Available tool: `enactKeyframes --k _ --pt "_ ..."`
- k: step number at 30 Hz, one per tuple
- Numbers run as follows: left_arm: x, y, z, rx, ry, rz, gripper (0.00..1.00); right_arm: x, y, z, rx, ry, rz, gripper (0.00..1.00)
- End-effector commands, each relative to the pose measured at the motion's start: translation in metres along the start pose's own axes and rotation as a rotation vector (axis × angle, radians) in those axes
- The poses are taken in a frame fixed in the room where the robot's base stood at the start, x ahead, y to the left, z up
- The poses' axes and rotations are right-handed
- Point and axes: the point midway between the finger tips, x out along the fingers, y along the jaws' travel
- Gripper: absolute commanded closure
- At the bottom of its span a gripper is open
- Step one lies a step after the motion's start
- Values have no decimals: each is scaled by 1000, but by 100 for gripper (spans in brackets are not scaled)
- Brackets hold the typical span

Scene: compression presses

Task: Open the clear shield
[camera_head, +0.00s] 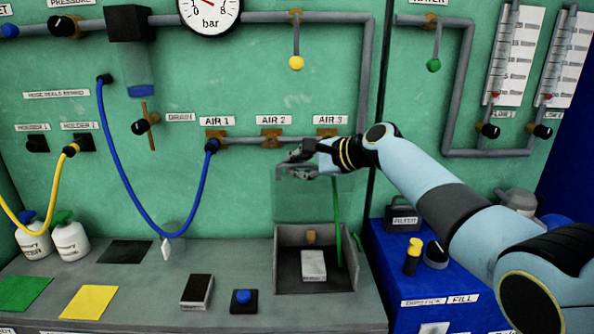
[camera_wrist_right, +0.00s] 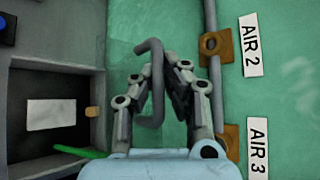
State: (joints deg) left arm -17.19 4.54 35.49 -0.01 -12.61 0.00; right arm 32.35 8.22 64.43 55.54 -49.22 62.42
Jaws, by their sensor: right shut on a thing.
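The clear shield (camera_head: 302,206) is a see-through pane standing roughly upright above the open-topped grey box (camera_head: 283,262) in the head view. Its lower edge is near the back of the box. My right gripper (camera_head: 296,160) is at the top of the shield. In the wrist view the right gripper (camera_wrist_right: 158,82) is shut on the grey bent handle (camera_wrist_right: 150,48), which passes between its fingers. The pane itself is hard to make out there. My left gripper is not in view.
A pale block (camera_head: 313,264) lies inside the box, and a green hose (camera_head: 337,220) runs down into it. The AIR 3 fitting (camera_head: 327,132) and pipe are close behind the gripper. A blue button (camera_head: 243,296) and black block (camera_head: 197,290) are left of the box.

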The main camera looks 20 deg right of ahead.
Motion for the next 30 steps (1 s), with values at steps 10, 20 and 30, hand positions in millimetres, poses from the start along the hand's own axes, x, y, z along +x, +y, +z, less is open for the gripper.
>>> enactKeyframes --k 10,20,30 --pt "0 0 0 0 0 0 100 -1 -4 0 -5 0 -5 90" --pt "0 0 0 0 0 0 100 0 -2 0 -2 0 -2 66" --pt "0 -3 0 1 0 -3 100 -9 0 -1 -1 2 -2 66"
